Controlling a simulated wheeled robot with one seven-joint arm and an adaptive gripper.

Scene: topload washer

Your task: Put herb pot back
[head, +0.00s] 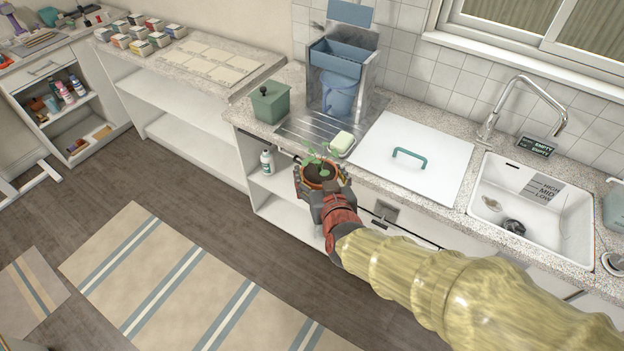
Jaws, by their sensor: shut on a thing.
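The herb pot (318,181) is a small brown-orange pot with dark soil and a green sprig. My gripper (322,190) is shut on the pot and holds it upright, in front of the counter's front edge. In this view the pot overlaps the edge of the counter (375,187) below the ribbed drainer area. My fingers and wrist hide part of the pot's near side.
A white lid with a teal handle (409,155) lies right, beside the sink (530,205). A bottle (266,162) stands on the shelf below.

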